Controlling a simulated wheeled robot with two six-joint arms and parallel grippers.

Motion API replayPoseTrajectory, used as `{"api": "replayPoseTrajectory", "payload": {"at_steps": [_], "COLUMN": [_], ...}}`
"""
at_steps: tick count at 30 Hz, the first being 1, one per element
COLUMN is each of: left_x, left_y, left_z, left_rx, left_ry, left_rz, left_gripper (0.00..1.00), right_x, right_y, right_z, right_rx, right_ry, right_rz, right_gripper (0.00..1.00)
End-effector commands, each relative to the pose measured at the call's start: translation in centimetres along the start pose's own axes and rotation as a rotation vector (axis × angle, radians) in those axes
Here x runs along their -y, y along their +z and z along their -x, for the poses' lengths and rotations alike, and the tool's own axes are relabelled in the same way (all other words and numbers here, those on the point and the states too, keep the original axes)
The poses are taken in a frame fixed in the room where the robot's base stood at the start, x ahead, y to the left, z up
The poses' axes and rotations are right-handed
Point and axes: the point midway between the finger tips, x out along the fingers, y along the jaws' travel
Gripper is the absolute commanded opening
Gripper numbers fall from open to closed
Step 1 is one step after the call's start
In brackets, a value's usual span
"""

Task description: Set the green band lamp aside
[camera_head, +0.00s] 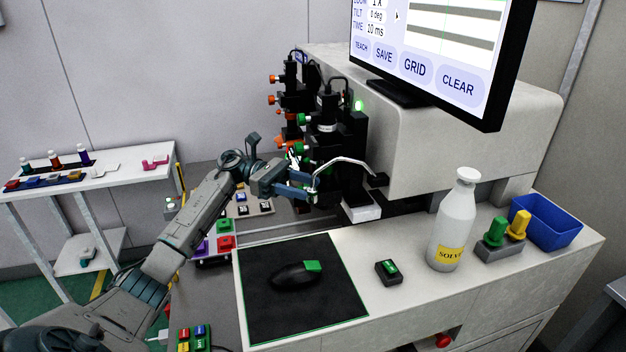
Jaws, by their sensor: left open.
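A pale curved lamp neck (345,159) arches from a small dark block at the machine's front towards my left gripper. A small green mark shows near its left end, so I take it for the green band lamp. My left gripper (312,187) comes in from the left, with blue fingers open around or just beside that left end. I cannot tell whether they touch it. The lamp's tip is partly hidden by the fingers and dark parts behind. My right gripper is not in view.
Black camera units with orange and green knobs (304,119) stand close behind the gripper. A black mat (333,309) carries a mouse (292,275). To the right are a solvent bottle (451,225), a joystick block (497,250) and a blue bin (541,229). A white side table (120,172) stands left.

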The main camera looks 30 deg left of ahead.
Motion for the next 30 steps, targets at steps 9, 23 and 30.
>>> {"api": "replayPoseTrajectory", "payload": {"at_steps": [9, 23, 30], "left_x": [0.0, 0.0, -0.1], "left_y": [0.0, 0.0, -0.1], "left_z": [-2.5, -2.5, -2.8], "left_rx": [0.0, 0.0, 0.0], "left_ry": [0.0, 0.001, 0.003], "left_rz": [0.0, 0.0, 0.0], "left_gripper": [0.45, 0.0, 0.0], "right_x": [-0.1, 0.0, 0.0], "right_y": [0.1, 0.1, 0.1], "right_z": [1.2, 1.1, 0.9], "right_rx": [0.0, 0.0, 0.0], "right_ry": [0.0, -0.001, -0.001], "right_rz": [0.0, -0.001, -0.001], "right_gripper": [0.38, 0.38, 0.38]}}
